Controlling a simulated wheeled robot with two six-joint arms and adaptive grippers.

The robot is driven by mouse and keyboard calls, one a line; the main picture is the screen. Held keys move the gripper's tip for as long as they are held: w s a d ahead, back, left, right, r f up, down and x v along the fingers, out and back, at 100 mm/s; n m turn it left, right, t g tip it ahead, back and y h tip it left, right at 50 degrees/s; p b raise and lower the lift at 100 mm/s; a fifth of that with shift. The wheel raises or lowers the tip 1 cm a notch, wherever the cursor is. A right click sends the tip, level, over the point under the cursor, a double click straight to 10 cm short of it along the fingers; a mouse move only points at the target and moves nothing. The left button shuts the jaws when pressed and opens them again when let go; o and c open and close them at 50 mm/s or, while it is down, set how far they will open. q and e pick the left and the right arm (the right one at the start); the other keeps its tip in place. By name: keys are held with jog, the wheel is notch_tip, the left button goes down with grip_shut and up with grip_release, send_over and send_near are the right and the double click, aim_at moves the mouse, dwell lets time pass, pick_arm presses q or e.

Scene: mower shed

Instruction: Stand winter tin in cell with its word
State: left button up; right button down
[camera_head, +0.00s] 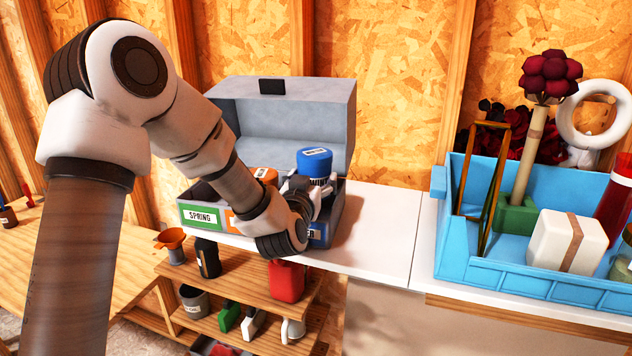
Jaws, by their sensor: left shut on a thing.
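The blue-lidded tin (314,162) has a small white label on its top, too small to read surely. My left gripper (309,190) is shut on this tin and holds it roughly upright at the right end of the grey box (283,107). The box has its lid raised and cells along the front. A green label reading SPRING (200,217) marks the left cell. A blue label ending in ER (318,232) marks the right one. My wrist hides much of the front and the tin's lower part, so I cannot tell whether the tin touches the cell floor. My right gripper is out of view.
An orange-topped tin (266,175) stands in the box left of the blue one. A blue crate (452,245) with a white block, a green-based post and other things stands at the right. The white worktop (384,235) between is clear. A wooden shelf (240,277) with bottles is below.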

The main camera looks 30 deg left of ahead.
pick_arm(q)
jog(key=shift+s+d+r+b, duration=0.25)
jog(key=shift+s+b, duration=0.05)
jog(key=shift+s, duration=0.3)
jog(key=shift+f, duration=0.1)
jog(key=shift+f+b, duration=0.35)
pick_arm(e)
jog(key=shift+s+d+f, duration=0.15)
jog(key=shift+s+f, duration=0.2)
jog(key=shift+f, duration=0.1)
